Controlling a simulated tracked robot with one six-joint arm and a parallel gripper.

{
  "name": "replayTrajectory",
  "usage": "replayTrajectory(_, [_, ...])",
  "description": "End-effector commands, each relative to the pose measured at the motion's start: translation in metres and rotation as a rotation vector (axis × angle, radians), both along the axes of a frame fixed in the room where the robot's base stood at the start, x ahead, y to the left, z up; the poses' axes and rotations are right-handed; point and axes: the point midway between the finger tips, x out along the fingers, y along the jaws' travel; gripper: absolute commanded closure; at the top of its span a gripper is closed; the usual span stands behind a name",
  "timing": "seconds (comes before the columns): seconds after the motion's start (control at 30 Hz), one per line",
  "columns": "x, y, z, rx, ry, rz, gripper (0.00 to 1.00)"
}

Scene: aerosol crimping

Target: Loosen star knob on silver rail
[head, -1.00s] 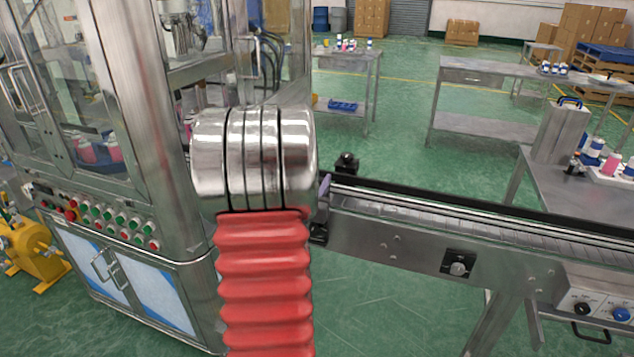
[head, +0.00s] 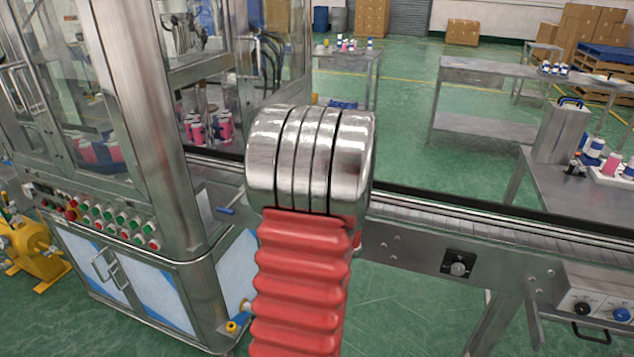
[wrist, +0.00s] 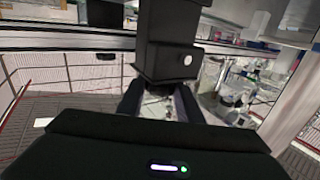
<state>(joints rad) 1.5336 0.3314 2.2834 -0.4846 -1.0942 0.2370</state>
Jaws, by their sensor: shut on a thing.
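In the wrist view my gripper (wrist: 160,108) has its two dark fingers below a black clamp block (wrist: 172,62) with a pale round spot on it. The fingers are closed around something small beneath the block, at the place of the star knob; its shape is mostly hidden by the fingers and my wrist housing. The silver rail (wrist: 65,44) runs across behind the block. In the head view my own arm covers the gripper and the knob; the conveyor (head: 450,214) with its side rails shows to the right of it.
A glass-doored machine (head: 150,130) with a button panel (head: 100,218) stands at the left. Pink cans (head: 210,128) are inside it. A blue-handled part (head: 228,210) sits by the conveyor's left end. Steel tables stand behind, with open green floor between them.

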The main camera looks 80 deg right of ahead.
Motion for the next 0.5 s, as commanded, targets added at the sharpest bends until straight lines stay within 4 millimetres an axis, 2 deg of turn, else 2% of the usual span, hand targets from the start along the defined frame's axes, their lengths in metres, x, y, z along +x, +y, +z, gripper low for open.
replayTrajectory(0.5, [-0.0015, -0.0011, 0.0002, -0.001, 0.000, 0.273, 0.90])
